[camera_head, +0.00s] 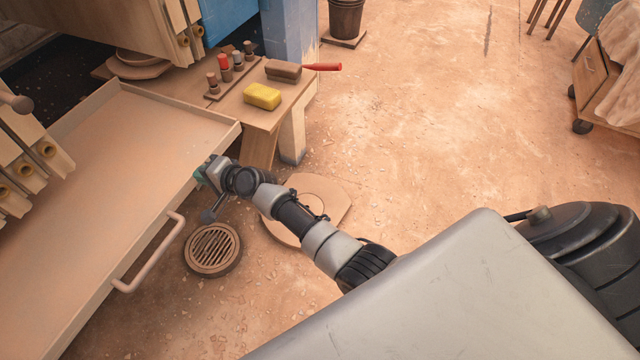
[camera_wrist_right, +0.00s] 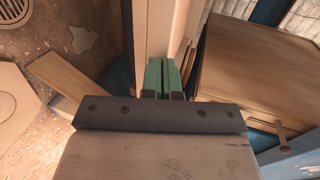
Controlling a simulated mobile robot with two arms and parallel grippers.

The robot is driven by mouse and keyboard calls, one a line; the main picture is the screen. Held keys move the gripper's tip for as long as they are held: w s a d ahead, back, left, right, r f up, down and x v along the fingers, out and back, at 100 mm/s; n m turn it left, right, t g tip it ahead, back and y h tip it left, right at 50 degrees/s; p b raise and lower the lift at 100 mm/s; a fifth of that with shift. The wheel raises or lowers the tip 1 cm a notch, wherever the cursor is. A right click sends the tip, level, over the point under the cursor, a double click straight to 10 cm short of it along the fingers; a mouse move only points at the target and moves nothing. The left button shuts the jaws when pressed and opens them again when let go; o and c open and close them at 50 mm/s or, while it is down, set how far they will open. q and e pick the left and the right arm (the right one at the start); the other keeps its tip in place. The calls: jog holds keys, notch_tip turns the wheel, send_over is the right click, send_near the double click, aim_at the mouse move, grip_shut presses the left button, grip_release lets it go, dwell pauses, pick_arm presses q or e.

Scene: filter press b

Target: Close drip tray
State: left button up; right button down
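The drip tray (camera_head: 110,170) is a wide, shallow beige pan, pulled out from under the press at the left. Its front wall carries a bar handle (camera_head: 150,255). My right gripper (camera_head: 203,173) is at the tray's front wall, near its far corner and beyond the handle. In the right wrist view the green fingers (camera_wrist_right: 163,78) are together, with only a thin line between them. They lie against or just before a pale upright wall (camera_wrist_right: 168,25); contact cannot be told. Nothing shows held between them. My left gripper is out of view.
A low wooden bench (camera_head: 270,115) beyond the tray holds a yellow sponge (camera_head: 262,96), a brown block (camera_head: 283,69) and small bottles. A round floor drain (camera_head: 213,248) lies by the handle. Press plates (camera_head: 25,165) overhang the tray's left side. Open floor lies right.

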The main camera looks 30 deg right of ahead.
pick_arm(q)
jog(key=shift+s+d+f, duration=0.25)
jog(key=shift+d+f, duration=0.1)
pick_arm(e)
jog(key=shift+w+a+r, duration=0.2)
jog(key=shift+w+a, duration=0.3)
jog(key=shift+w, duration=0.25)
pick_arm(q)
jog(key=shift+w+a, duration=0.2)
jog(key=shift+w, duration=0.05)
pick_arm(e)
jog(key=shift+r, duration=0.15)
